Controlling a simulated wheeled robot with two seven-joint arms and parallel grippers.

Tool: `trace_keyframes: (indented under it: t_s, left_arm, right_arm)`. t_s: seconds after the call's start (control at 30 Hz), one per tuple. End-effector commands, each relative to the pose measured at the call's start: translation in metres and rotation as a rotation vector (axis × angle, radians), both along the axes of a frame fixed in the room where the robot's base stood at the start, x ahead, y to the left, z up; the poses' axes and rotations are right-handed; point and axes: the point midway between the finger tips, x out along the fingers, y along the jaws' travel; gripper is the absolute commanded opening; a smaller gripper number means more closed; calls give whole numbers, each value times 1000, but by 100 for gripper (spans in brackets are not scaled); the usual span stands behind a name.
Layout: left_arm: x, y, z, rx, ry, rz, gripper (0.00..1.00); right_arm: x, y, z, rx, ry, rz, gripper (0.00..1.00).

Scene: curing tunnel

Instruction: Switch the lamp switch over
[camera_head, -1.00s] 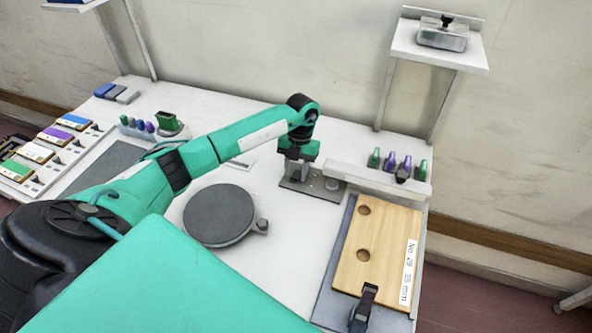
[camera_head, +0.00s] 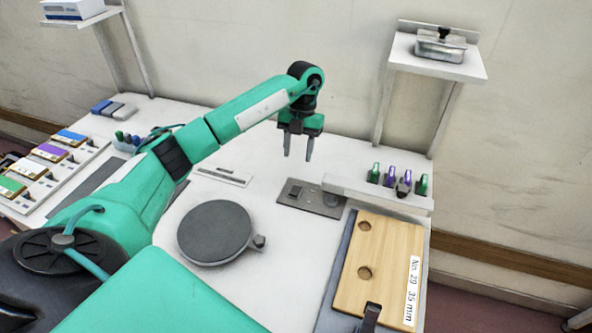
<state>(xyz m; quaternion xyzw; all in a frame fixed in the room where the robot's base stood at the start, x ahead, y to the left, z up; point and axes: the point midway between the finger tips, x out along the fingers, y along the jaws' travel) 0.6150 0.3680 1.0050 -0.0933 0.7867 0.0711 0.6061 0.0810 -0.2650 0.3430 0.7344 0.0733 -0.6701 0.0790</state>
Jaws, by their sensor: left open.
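A grey metal plate (camera_head: 318,203) lies on the white bench behind the round disc. It carries a small dark rocker (camera_head: 296,191), which looks like the lamp switch, and a round grey button (camera_head: 331,200) to its right. I cannot tell which way the rocker is tipped. My left gripper (camera_head: 297,157) is open and empty, pointing down, with its two fingers apart. It hangs above the plate, near its back left part, and appears clear of the switch. My right gripper is not in view.
A round dark disc (camera_head: 214,232) stands in front of the plate. A wooden board (camera_head: 377,265) with two holes lies at right. A white rack (camera_head: 375,194) with green and purple pieces stands right of the plate. A shelf (camera_head: 438,62) holds a metal box.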

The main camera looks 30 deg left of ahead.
Motion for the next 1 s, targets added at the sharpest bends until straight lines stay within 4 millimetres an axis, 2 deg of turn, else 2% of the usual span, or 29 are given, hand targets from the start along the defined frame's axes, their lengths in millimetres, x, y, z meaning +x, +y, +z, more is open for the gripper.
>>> trace_keyframes:
  t_s: [0.1,0.3,0.83,1.0]
  left_arm:
    - [3,2,12,2,0,0,45]
    - [5,2,20,1,2,2,45]
    - [5,2,21,1,2,1,45]
    - [5,2,38,1,2,1,45]
  right_arm:
    - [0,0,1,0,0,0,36]
    - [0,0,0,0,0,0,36]
    - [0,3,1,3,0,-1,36]
    - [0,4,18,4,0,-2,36]
